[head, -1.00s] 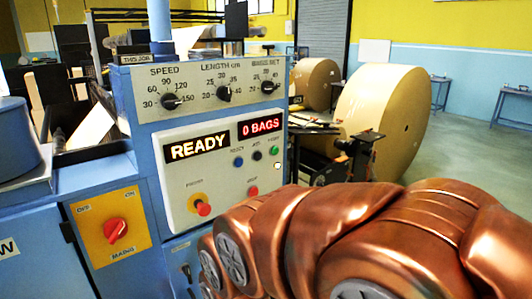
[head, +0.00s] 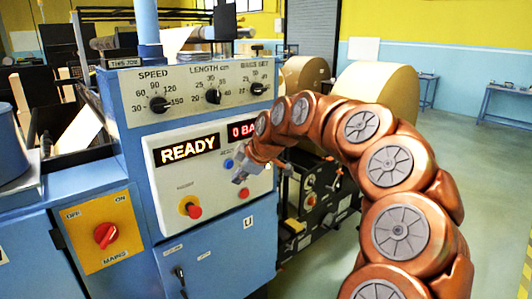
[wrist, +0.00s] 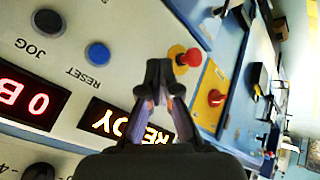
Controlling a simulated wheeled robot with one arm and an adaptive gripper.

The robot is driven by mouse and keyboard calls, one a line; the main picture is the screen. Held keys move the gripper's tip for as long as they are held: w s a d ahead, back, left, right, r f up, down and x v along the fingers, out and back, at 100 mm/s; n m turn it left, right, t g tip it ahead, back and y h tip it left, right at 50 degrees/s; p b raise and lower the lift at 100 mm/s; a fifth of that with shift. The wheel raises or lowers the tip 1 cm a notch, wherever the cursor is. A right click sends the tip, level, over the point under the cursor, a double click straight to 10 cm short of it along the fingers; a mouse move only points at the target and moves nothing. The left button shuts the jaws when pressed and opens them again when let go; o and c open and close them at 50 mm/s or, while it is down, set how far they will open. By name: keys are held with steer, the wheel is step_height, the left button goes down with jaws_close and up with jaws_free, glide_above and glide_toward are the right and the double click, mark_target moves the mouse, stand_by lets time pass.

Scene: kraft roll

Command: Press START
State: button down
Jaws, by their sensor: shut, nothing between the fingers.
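The blue machine's control panel (head: 165,218) has a lit READY display (head: 190,149). My gripper (head: 240,177) is in front of the panel's right half, below the displays, and its fingers are shut and empty. In the wrist view the shut fingertips (wrist: 160,72) point at the panel, between the blue RESET button (wrist: 97,53) and a red mushroom button on yellow (wrist: 190,57). The black JOG button (wrist: 48,22) lies farther left. The green START button is hidden behind my arm in the head view and is outside the wrist view.
Another red button (head: 243,193) sits just below my gripper. The red mains switch (head: 106,235) is on a yellow plate at lower left. Three dials, including the speed dial (head: 159,104), are above the displays. A large kraft roll (head: 385,85) stands behind my arm.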

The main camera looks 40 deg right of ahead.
steer(key=s+d+f+h, duration=0.1)
steer(key=d, duration=0.8)
steer(key=d+f+t+h, duration=0.1)
steer(key=d, duration=0.9)
steer(key=shift+s+d+h, duration=0.3)
steer(key=shift+s+h, duration=0.05)
steer(key=shift+h, duration=0.05)
steer(key=shift+r, duration=0.1)
steer(key=w+p, duration=0.7)
steer(key=w, duration=0.2)
steer(key=shift+p, duration=0.3)
